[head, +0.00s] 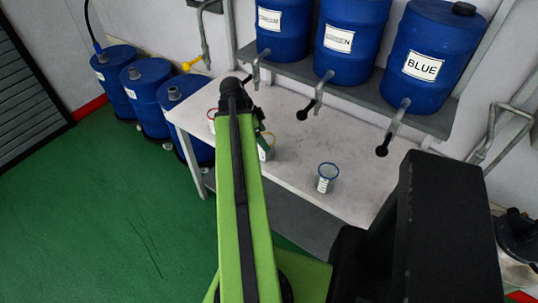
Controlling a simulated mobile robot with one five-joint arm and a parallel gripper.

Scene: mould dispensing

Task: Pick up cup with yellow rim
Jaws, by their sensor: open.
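A pale cup (266,153) stands on the white table, just right of my green arm, which hides part of it. Its rim looks yellowish, with some green showing on its side, but it is small and the colour is hard to make out. My gripper (260,125) is at the far end of the arm, above and close to this cup. It is open, and mostly hidden behind the arm's end joint. I cannot tell whether its fingers are around the cup or only near it. I see nothing held.
A blue-rimmed cup (327,178) stands to the right on the white table (365,185). A red-rimmed cup (212,119) is left of my arm. Blue barrels with taps sit on a shelf (290,68) above the table. More blue barrels (112,75) stand left. Green floor at left is clear.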

